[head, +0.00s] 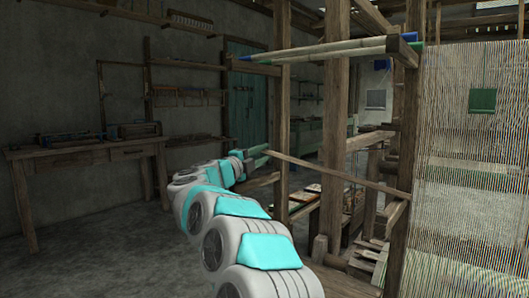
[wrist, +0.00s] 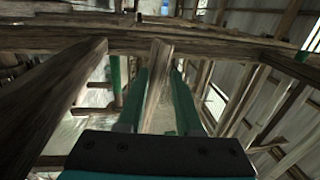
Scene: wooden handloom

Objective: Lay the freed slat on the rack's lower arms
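My gripper (head: 257,153) is at the end of my outstretched arm, left of the loom's posts. It is shut on one end of a long wooden slat (head: 335,173). In the wrist view the slat (wrist: 157,85) runs away between the two green fingers (wrist: 160,100). In the head view the slat slopes down to the right, its far end by the thick right post. A short wooden arm (head: 394,214) juts from that post just below this end. I cannot tell whether they touch. Slats with green and blue ends (head: 330,51) lie across the upper arms (head: 404,51).
Loom posts (head: 333,130) stand close to the slat. The warp sheet (head: 470,170) fills the right side. A workbench (head: 80,153) stands by the left wall. The floor left of my arm is open. In the wrist view, a beam (wrist: 200,42) crosses ahead.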

